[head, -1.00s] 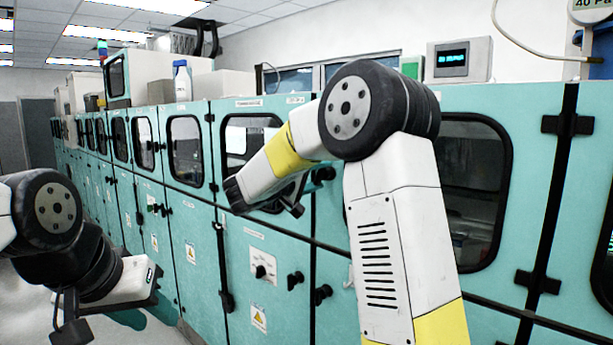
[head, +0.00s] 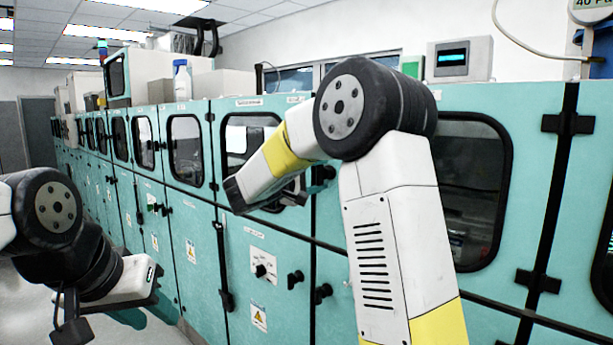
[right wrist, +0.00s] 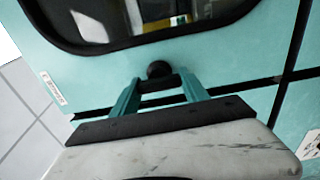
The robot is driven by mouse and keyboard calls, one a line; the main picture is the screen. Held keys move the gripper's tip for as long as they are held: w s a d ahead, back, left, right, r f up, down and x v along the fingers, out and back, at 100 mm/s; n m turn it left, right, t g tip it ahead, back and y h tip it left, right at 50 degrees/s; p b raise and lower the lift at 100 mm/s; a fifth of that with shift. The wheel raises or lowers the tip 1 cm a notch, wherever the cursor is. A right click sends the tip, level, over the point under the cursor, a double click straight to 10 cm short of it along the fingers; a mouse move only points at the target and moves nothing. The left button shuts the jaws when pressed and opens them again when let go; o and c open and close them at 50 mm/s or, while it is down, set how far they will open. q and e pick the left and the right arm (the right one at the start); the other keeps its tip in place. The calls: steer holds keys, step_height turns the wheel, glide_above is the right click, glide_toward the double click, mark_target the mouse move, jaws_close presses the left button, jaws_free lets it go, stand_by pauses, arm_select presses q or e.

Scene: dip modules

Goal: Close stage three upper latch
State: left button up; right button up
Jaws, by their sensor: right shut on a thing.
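The upper latch is a small black knob (right wrist: 158,69) just below a dark-framed window in the right wrist view. My right gripper (right wrist: 160,84) has its two teal fingers on either side of the knob, shut on it; the exact contact is hard to see. In the head view the right gripper (head: 299,191) is partly hidden by my own wrist, at the lower right of an upper door window, beside the black latch (head: 326,172). My left gripper (head: 150,288) is at the lower left, away from the cabinets; its fingers are not clear.
A long row of teal cabinets runs into the distance at left. Black hinges (head: 567,124) are at right. Open floor lies at lower left.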

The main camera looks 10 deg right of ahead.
steer(key=o, duration=1.4)
steer(key=shift+a, duration=0.1)
steer(key=v, duration=0.7)
steer(key=shift+s+a, duration=0.25)
steer(key=shift+d, duration=0.1)
